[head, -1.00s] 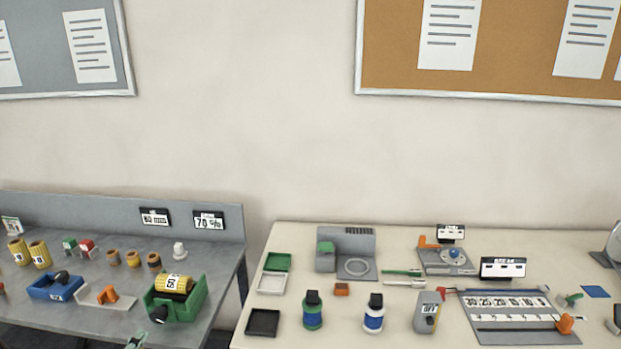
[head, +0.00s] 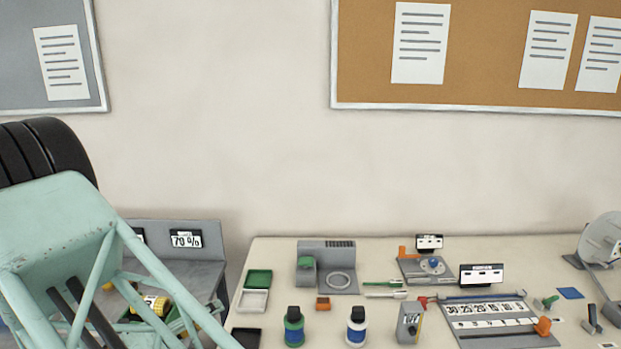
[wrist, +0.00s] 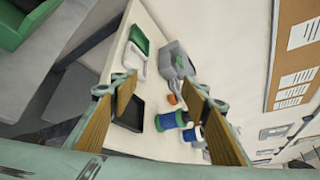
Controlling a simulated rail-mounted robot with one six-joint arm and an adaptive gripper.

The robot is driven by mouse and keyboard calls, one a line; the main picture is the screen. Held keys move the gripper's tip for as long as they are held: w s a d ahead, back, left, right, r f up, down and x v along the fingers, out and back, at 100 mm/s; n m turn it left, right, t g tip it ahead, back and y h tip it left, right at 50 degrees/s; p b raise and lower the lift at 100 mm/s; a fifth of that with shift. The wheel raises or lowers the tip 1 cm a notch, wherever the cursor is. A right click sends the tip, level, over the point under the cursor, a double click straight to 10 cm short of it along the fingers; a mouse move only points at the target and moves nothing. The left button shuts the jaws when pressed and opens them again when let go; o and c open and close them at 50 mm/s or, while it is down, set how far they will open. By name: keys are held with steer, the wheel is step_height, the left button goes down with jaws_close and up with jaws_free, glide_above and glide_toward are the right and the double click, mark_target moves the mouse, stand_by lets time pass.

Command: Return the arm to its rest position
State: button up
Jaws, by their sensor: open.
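My gripper (wrist: 160,112) shows in the wrist view, its two tan-padded fingers spread apart with nothing held between them. The bench is tilted in that view, and beyond the fingers lie a black tray (wrist: 131,113), a green tray (wrist: 139,39) and a blue-and-green bottle (wrist: 168,121). In the head view my pale green arm fills the lower left and hides most of the grey table (head: 195,273). My fingertips cannot be made out there.
The cream bench (head: 385,300) holds a grey device (head: 327,265), two bottles (head: 293,326) (head: 356,326), a numbered board (head: 495,322) and trays (head: 259,279). A yellow roll (head: 155,304) shows partly behind my arm.

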steer(key=d+r+m+g+h, duration=0.1)
steer(key=d+r+m+g, duration=0.3)
steer(key=d, duration=0.7)
steer(key=d+r+m+g, duration=0.3)
steer(key=d+r+m, duration=0.15)
steer(key=d, duration=0.65)
steer(key=s+d+r+m+g+y, duration=0.1)
steer(key=s+d+r+m+y, duration=0.1)
steer(key=s+d+r+m, duration=0.3)
steer(key=s+d+r+m+g+y+b, duration=0.1)
steer(key=d+m, duration=0.2)
steer(key=d, duration=0.4)
steer(key=s+d+r+m+g+y, duration=0.1)
steer(key=s+d+r+m+y, duration=0.15)
steer(key=d, duration=0.35)
steer(key=s+d+r+m, duration=0.8)
steer(key=s+r+m, duration=0.1)
steer(key=s+m, duration=0.15)
steer(key=s+d+r+m+y, duration=0.1)
steer(key=s+r+m, duration=0.1)
steer(key=s+m, duration=0.4)
steer(key=s+r+m+t+y, duration=0.1)
steer(key=s+m, duration=0.5)
steer(key=s, duration=0.8)
steer(key=shift+d+r+y, duration=0.4)
steer(key=shift+r+y, duration=0.05)
steer(key=shift+r, duration=0.3)
